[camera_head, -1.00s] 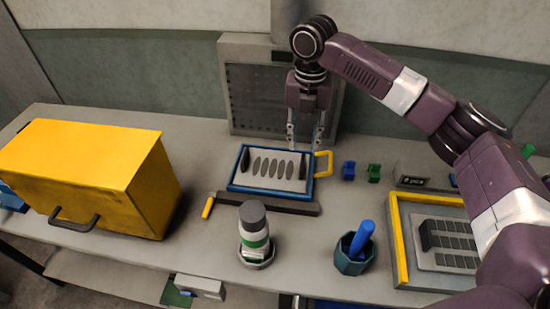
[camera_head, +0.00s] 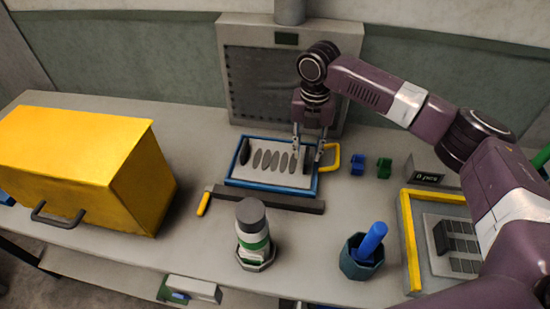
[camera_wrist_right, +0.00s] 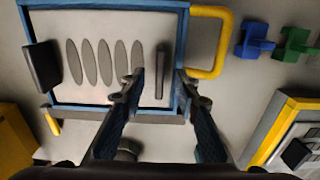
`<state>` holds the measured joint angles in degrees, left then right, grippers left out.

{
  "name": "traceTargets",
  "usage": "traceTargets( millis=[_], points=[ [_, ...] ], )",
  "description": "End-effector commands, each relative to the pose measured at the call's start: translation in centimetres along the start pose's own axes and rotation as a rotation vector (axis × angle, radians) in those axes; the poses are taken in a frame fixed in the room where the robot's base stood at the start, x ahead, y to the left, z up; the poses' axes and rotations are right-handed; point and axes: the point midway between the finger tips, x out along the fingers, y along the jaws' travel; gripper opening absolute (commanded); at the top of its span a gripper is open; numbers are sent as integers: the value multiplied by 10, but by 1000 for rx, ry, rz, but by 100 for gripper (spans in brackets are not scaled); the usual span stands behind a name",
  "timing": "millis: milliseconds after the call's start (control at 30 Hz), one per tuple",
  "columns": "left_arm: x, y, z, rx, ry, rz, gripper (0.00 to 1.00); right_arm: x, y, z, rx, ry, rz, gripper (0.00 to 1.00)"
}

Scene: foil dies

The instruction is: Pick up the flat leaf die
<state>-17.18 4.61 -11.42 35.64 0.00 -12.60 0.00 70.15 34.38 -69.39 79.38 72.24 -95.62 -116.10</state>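A blue-framed tray (camera_head: 272,188) with a pale bed lies on the bench. Several flat dark leaf shapes (camera_head: 268,160) sit in a row on it. A narrow dark die (camera_wrist_right: 162,62) stands at the right end of the row, and a thicker dark block (camera_wrist_right: 42,66) is at the left end. I cannot tell for sure which is the flat leaf die. My right gripper (camera_head: 308,150) is open over the tray's right end. In the wrist view its fingers (camera_wrist_right: 159,84) are on either side of the narrow die, with gaps showing. My left gripper is not in view.
A yellow handle (camera_head: 332,158) juts from the tray's right side. Blue (camera_head: 357,165) and green (camera_head: 384,166) pieces lie further right. A bottle (camera_head: 252,225) and a cup (camera_head: 360,262) stand in front. A large yellow box (camera_head: 75,150) fills the left.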

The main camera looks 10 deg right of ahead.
Motion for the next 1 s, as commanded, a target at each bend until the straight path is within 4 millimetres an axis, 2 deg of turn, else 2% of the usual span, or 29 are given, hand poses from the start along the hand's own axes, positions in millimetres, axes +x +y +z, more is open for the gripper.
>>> traceTargets(
  millis=[200, 400, 433, 700, 1000],
  points=[
    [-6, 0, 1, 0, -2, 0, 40, 20, 0, 0, 0, 0, 0, 29],
    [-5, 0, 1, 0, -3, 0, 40, 22, 0, 0, -1, -1, 0, 29],
    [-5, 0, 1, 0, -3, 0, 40, 22, 0, 0, -1, -1, 0, 28],
    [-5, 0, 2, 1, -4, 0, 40, 22, 0, 0, -1, -1, 0, 0],
    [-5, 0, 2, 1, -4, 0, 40, 21, 0, 0, -1, -1, 0, 0]
  ],
)
